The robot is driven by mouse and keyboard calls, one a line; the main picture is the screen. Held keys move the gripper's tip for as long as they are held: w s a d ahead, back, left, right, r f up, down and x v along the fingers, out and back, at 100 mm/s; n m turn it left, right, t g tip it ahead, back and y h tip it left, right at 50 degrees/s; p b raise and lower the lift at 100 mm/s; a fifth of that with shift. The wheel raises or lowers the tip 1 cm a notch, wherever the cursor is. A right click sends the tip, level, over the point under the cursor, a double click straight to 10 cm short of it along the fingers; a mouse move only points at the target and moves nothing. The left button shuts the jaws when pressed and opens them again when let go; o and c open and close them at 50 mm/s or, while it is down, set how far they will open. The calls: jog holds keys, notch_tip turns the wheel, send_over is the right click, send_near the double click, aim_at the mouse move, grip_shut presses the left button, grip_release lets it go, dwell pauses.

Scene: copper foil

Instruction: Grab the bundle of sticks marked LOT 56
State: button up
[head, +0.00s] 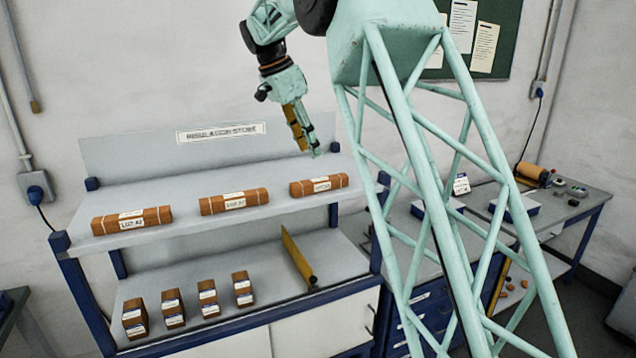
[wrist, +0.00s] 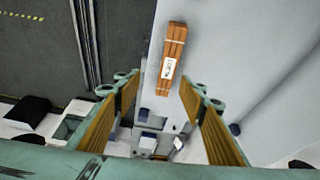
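Three brown stick bundles with white labels lie in a row on the upper shelf: a left one (head: 132,220), a middle one (head: 235,202) and a right one (head: 319,185). The label lettering is too small to read surely, so I cannot tell which is LOT 56. My gripper (head: 308,146) points down above the shelf, near the right bundle and higher than it. In the wrist view my gripper (wrist: 158,84) is open and empty, its fingers wide apart. One bundle (wrist: 172,62), apparently the right one, shows beyond and between the fingertips, not touched.
Several small labelled brown blocks (head: 173,308) and a yellowish strip (head: 298,257) are on the lower shelf (head: 262,290). A sign board (head: 150,148) stands behind the upper shelf (head: 185,191). A bench (head: 572,203) with a copper-coloured roll (head: 531,172) is at right.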

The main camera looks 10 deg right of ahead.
aim_at(320, 179)
jog(key=shift+w+a+f, duration=0.2)
jog(key=shift+w+a, duration=0.05)
jog(key=shift+w, duration=0.25)
jog(key=shift+w+a+f, duration=0.15)
jog(key=shift+w+a, duration=0.05)
jog(key=shift+w, duration=0.3)
jog(key=shift+f, duration=0.1)
jog(key=shift+p+x, duration=0.5)
jog(key=shift+x, duration=3.75)
jog(key=shift+d, duration=0.15)
jog(key=shift+p+x, duration=0.6)
jog(key=shift+x, duration=1.95)
jog(key=c, duration=1)
jog(key=shift+c, duration=0.5)
jog(key=shift+r, duration=0.2)
